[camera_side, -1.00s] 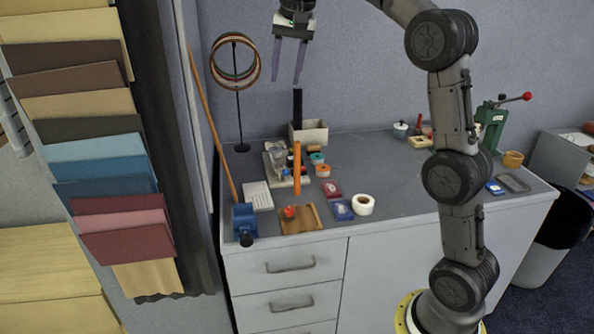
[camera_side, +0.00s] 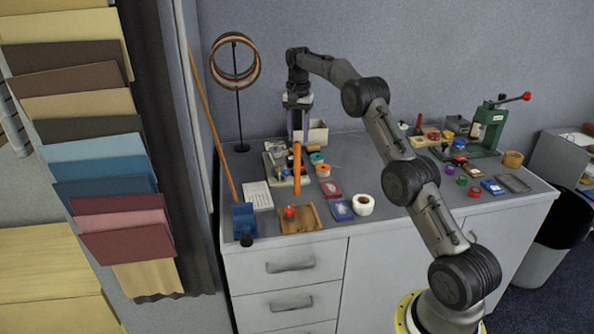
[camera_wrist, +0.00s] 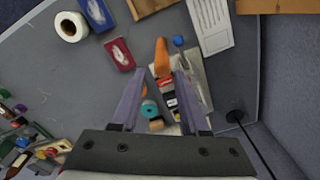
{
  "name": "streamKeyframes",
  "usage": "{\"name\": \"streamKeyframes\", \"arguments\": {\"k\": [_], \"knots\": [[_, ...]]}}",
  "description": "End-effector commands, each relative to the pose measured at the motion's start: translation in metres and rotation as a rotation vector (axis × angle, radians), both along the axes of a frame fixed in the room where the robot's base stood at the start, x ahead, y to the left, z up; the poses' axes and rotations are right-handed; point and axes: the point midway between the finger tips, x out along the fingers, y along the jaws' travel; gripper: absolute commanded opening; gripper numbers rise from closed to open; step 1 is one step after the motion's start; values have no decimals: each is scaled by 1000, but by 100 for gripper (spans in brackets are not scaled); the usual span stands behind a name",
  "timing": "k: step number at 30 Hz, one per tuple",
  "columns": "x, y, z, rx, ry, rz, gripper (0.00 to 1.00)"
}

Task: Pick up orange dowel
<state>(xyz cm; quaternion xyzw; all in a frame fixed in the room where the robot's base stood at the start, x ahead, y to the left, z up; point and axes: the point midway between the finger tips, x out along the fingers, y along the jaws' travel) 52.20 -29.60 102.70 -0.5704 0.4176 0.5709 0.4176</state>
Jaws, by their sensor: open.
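The orange dowel (camera_side: 297,169) stands upright near the left end of the grey table, by a pale tray of small items. Whether a finger touches the dowel cannot be told.
A pale box (camera_side: 318,132) stands just behind the dowel. A wooden tray (camera_side: 311,218), a blue vise (camera_side: 244,220), a white tape roll (camera_side: 363,205) and a hoop stand (camera_side: 239,110) are around it. A green press (camera_side: 489,125) stands at right. The table's middle is fairly clear.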

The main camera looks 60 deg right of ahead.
Motion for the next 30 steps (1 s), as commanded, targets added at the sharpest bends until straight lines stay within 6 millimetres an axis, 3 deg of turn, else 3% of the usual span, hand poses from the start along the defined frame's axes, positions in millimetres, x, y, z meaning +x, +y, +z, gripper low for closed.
{"name": "streamKeyframes", "arguments": {"k": [7, 16, 24, 30], "knots": [[0, 1, -44, 1, 3, 1, 45], [1, 1, -66, 1, 1, 1, 45], [2, 2, -103, 1, 1, 1, 45], [2, 2, -110, -1, -1, 1, 45]]}}
